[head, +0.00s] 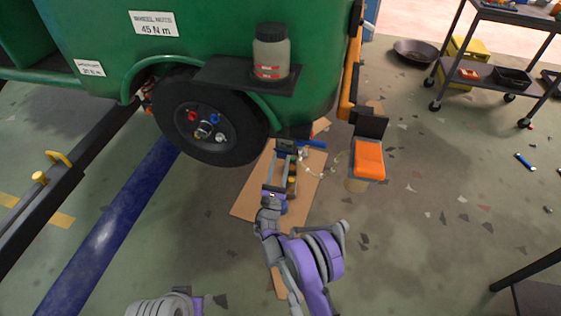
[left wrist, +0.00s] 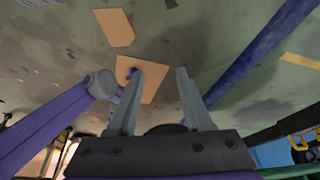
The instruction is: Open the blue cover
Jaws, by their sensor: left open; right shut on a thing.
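The blue cover (head: 310,143) shows as a small blue strip beside a dark box under the green rickshaw body, right of the wheel. My right gripper (head: 284,156) reaches up to this spot from below and is shut at the blue cover; the fingertips are small and partly hidden by the dark box. How far the cover is open I cannot tell.
The wheel (head: 210,117) and a grey bottle (head: 271,53) on a black shelf are close by. An orange pad (head: 369,160) stands to the right. Cardboard (head: 252,197) lies below. A dark rail (head: 75,174) runs at left, a cart (head: 490,75) at back right.

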